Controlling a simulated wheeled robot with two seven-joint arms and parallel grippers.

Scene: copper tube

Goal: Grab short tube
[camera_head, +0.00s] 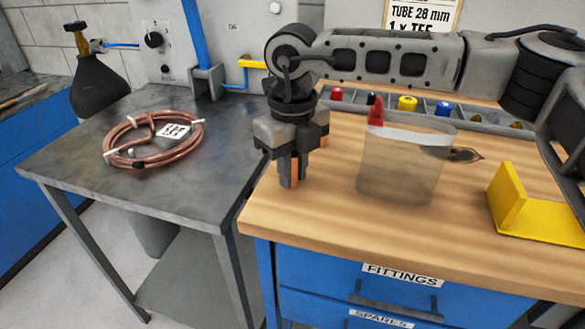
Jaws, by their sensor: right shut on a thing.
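My right gripper (292,178) reaches in from the right and points straight down over the left end of the wooden worktop. It is shut on the short tube (294,172), of which only a narrow upright copper-coloured strip shows between the fingers. The rest of the tube is hidden by the gripper. The lower end is close to the worktop, and I cannot tell whether it touches. My left gripper is not in view.
A translucent container (398,180) stands right of the gripper, with a yellow bracket (508,195) farther right. A parts tray (340,108) runs along the back. A copper coil (135,158) lies on the grey table (100,185) at left.

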